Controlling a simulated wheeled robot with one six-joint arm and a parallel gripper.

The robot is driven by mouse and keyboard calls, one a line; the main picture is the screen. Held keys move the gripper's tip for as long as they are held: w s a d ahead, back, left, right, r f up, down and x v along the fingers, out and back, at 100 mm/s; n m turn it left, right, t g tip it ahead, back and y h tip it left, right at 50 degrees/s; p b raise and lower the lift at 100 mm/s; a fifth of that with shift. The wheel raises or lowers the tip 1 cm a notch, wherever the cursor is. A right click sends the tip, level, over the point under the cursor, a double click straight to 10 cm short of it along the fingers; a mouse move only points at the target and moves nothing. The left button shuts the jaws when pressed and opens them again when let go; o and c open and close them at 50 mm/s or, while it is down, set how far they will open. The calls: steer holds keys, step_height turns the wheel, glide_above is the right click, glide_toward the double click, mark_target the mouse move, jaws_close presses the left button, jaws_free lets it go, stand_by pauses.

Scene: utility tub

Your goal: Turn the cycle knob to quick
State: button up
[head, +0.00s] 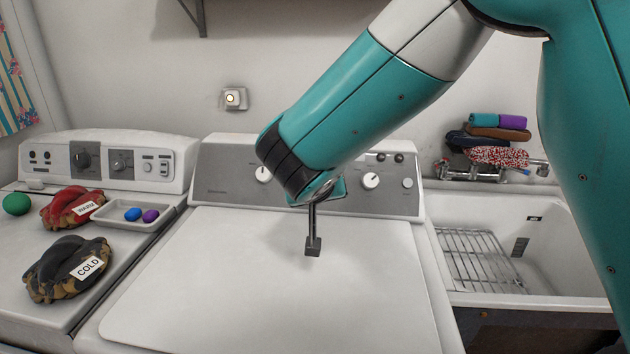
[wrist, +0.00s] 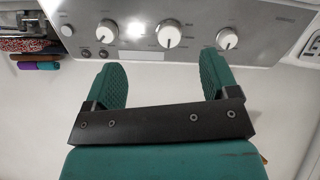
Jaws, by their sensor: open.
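The washer's grey control panel (head: 225,170) has three large white knobs. The left knob (head: 263,173) and right knob (head: 370,180) show in the head view; the middle one is hidden behind my arm. The wrist view, turned upside down, shows all three: a knob at its left (wrist: 107,30), the middle knob (wrist: 168,34) and a knob at its right (wrist: 227,39). The labels are too small to read, so I cannot tell which is the cycle knob. My gripper (wrist: 160,68) is open and empty, its green fingers apart toward the panel around the middle knob's line, not visibly touching it.
The washer lid (head: 240,290) is clear. A dryer at left carries a red bag (head: 72,207), a dark bag labelled COLD (head: 66,270), a green ball (head: 16,204) and a tray (head: 112,215). A sink (head: 550,240) stands at right, with folded cloths (head: 485,133) behind.

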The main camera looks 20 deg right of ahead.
steer(key=w+d+f+t+p, duration=0.1)
steer(key=w+f, duration=0.1)
steer(key=w, duration=0.4)
steer(key=w+d+f+t+h+p, duration=0.1)
steer(key=w+d+f+p, duration=0.1)
steer(key=w, duration=0.4)
steer(key=w+d+f+h+p, duration=0.1)
steer(key=w+f, duration=0.1)
steer(key=w, duration=0.4)
steer(key=shift+d+t, duration=0.15)
steer(key=shift+t, duration=0.25)
steer(key=shift+c, duration=0.4)
steer(key=c, duration=0.8)
steer(key=shift+m, duration=0.3)
steer(key=shift+c, duration=0.2)
steer(key=shift+f+b, duration=0.1)
steer(key=shift+b, duration=0.25)
